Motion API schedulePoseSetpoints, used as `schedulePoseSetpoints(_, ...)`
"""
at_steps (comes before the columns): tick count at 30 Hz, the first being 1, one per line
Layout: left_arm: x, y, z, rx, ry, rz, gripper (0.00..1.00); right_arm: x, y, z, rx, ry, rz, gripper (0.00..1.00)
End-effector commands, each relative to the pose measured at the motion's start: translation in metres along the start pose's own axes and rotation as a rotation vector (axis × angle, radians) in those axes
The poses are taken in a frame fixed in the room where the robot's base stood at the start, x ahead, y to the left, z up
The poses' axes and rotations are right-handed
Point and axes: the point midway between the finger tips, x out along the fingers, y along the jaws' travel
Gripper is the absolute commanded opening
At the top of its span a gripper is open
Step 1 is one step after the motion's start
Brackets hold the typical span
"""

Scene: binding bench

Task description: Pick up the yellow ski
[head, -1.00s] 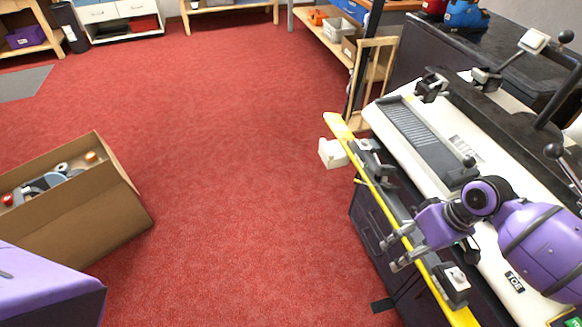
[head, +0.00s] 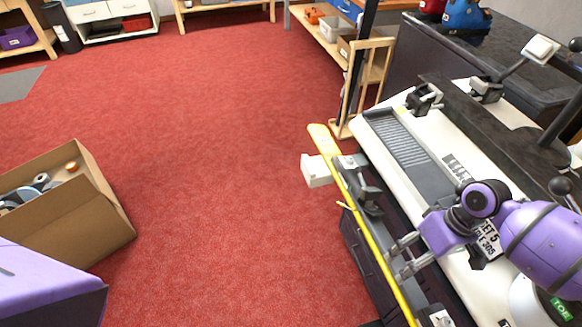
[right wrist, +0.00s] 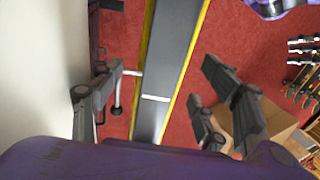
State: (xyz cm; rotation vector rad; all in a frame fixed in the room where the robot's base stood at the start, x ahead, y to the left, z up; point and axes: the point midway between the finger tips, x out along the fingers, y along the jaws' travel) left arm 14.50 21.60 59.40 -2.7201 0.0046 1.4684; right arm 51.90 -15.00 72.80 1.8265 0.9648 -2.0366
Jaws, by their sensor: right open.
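The yellow ski (head: 320,138) lies lengthwise along the near edge of the bench, on its clamps, seen nearly edge-on in the head view. My right gripper (head: 397,262) is open and empty, with its fingertips close to the ski's middle stretch. In the right wrist view the ski (right wrist: 172,60) shows a grey face with yellow edges, running between the open fingers of the gripper (right wrist: 158,85). I cannot tell how much gap is left in depth. My left gripper is not in view.
A white-jawed clamp (head: 318,170) sticks out near the ski's tip, with a dark clamp (head: 364,192) beside it. The white bench top (head: 385,150) lies right of the ski. A cardboard box (head: 85,225) stands on the red floor at left. The floor between is clear.

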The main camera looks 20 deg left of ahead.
Motion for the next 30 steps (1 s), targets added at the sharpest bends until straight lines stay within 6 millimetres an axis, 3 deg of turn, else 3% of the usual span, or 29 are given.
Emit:
schedulePoseSetpoints(6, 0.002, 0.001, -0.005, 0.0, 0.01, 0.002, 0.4, 0.027, 0.0, 0.003, 0.002, 0.0, 0.0, 0.68)
schedulePoseSetpoints(14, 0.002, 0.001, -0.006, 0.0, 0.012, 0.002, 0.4, 0.029, 0.0, 0.003, 0.001, 0.0, 0.001, 0.68)
schedulePoseSetpoints(27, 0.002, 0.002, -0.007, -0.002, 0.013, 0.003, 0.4, 0.03, 0.0, 0.003, 0.002, -0.001, 0.0, 0.1)
schedulePoseSetpoints(30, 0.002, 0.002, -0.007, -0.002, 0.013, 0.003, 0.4, 0.028, -0.001, 0.002, 0.001, 0.002, -0.001, 0.01)
